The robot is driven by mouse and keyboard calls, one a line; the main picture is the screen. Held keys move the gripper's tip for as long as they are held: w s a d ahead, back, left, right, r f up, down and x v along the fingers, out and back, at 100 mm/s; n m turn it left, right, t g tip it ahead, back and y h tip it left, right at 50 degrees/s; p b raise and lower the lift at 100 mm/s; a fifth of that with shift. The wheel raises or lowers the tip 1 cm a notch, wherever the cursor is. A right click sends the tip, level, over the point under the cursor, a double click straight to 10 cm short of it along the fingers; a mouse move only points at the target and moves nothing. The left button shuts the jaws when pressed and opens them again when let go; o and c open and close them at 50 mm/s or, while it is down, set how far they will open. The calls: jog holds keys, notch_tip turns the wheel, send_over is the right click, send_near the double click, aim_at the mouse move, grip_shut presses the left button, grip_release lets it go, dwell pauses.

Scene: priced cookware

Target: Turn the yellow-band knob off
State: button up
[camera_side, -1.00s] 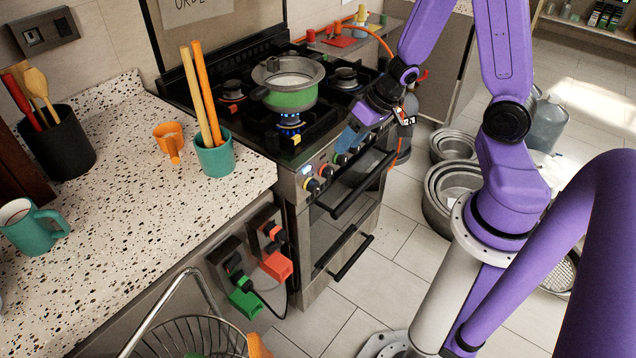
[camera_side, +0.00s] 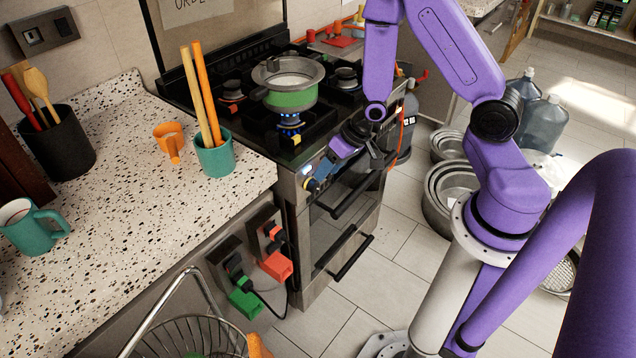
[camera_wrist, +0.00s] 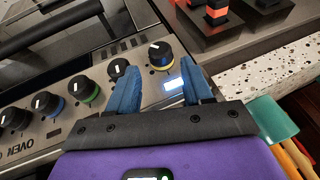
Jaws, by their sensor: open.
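The yellow-band knob (camera_side: 311,185) is at the left end of the stove's front panel. In the wrist view the knob (camera_wrist: 160,54) has a black cap with a white pointer mark and a yellow ring at its base. My gripper (camera_side: 319,176) is at the front panel, beside this knob. In the wrist view my gripper (camera_wrist: 158,67) has its blue fingers spread, with the knob just beyond and between the tips. I see no clear contact. The stove (camera_side: 297,232) has a blue flame (camera_side: 289,122) burning at its front left.
A green-banded pot (camera_side: 290,97) stands on the stove. Other knobs, one with a green band (camera_wrist: 83,88) and one with blue (camera_wrist: 46,103), line the panel. The speckled counter (camera_side: 110,220) adjoins the stove's left side.

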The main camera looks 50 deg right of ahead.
aim_at(317, 184)
jog(key=shift+x, duration=3.15)
jog(key=c, duration=0.8)
